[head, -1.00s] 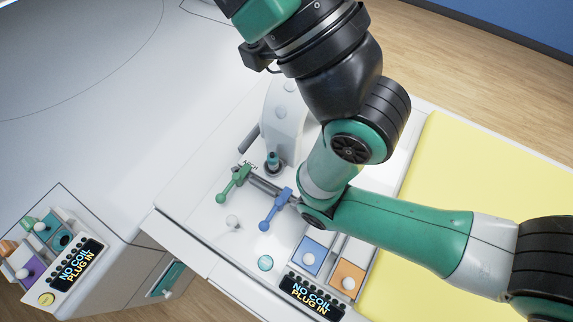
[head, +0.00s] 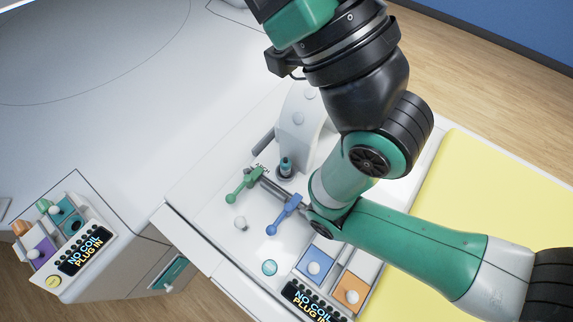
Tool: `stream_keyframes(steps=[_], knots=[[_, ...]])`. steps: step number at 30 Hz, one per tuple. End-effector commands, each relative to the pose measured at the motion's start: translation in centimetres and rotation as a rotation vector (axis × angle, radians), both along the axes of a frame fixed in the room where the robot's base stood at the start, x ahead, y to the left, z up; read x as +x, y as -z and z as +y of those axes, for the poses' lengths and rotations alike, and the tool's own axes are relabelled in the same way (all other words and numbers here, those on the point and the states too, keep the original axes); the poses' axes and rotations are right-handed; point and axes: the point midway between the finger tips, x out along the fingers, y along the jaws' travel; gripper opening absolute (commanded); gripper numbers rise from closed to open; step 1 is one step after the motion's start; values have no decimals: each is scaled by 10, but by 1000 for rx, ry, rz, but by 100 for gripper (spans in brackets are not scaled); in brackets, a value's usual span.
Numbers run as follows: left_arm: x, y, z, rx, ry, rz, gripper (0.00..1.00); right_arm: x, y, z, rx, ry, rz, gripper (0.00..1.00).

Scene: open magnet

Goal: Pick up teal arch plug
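The teal arch plug (head: 286,165) stands upright in a dark round seat at the foot of the white arch (head: 302,125), beside a small dark label. It shows in the gap left of my bent arm, and no gripper is at it. My green and black arm crosses the view from the top to the lower right, with its bend just right of the plug. Neither gripper's fingers can be made out in the view.
A green lever (head: 244,184) and a blue lever (head: 281,214) lie by a grey bar. A yellow pad (head: 490,190) lies right. A console (head: 84,250) reads NO COIL PLUG IN at lower left.

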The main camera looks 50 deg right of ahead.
Motion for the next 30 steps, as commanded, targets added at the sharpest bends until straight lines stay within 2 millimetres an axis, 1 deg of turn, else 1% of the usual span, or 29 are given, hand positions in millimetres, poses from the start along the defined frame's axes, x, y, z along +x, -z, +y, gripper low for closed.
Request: stream_keyframes(steps=[8,11,12,14,18,20,30], knots=[[0,0,0,0,0,0,0,0,0,0,0,0,0,0],[0,0,0,0,0,0,0,0,0,0,0,0,0,16],[0,0,0,0,0,0,0,0,0,0,0,0,0,23],[0,0,0,0,0,0,0,0,0,0,0,0,0,34],[0,0,0,0,0,0,0,0,0,0,0,0,0,59],[0,0,0,0,0,0,0,0,0,0,0,0,0,70],[0,0,0,0,0,0,0,0,0,0,0,0,0,70]])
